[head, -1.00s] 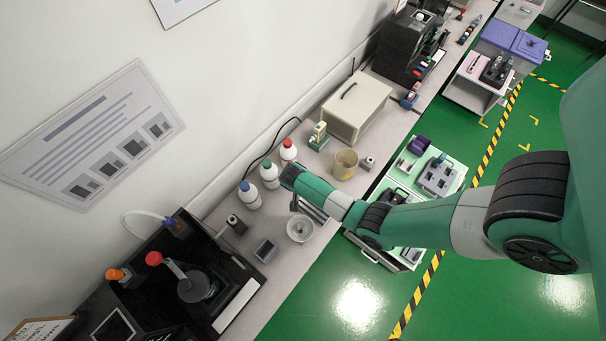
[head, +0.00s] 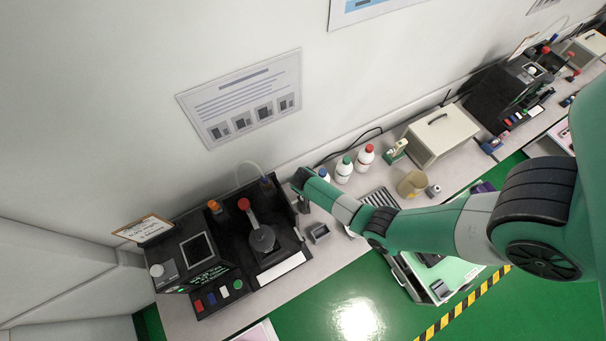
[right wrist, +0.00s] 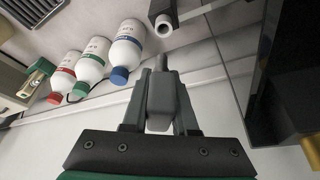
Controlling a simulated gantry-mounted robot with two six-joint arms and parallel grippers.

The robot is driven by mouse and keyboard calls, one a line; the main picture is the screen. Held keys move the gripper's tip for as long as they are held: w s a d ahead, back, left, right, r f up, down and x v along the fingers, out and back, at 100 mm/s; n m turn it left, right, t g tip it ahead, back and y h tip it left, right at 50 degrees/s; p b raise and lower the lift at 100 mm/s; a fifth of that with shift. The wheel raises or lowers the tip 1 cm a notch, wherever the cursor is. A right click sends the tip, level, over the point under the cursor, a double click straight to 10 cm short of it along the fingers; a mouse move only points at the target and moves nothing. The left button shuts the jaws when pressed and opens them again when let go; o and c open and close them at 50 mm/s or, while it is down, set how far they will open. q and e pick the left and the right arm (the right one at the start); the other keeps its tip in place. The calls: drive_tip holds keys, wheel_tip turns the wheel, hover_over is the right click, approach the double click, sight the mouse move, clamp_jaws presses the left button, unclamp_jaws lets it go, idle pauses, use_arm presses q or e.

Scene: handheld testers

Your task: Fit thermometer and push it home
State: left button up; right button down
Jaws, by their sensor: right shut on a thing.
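My right gripper (right wrist: 158,108) is shut on a grey block with a narrow stem (right wrist: 160,95), which appears to be the thermometer. The stem points away from the palm, toward the top of the right wrist view. Beyond its tip, apart in the picture, is a small dark fixture with a white round end (right wrist: 163,26); I cannot tell whether it is the thermometer's seat. In the head view my right gripper (head: 303,181) hangs just right of the black bench unit (head: 283,268) with a red-knobbed arm, and the held piece is not clear there. My left gripper is not in view.
White bottles with blue, green and red caps (head: 344,171) stand just right of the gripper. A small grey tray-like item (head: 318,232) lies on the bench below it. A beige box (head: 440,137) and a tan cup (head: 411,184) stand farther right. The wall is close behind.

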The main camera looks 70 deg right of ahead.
drive_tip(key=shift+r+p, duration=0.2)
drive_tip(key=shift+p, duration=0.3)
wheel_tip(320, 180, down, 5)
drive_tip(key=b, duration=0.3)
drive_tip(key=shift+r, duration=0.1)
idle(0.4)
drive_tip(key=shift+p, duration=0.4)
drive_tip(key=shift+f+b, duration=1.35)
drive_tip(key=shift+f, duration=0.55)
idle(0.3)
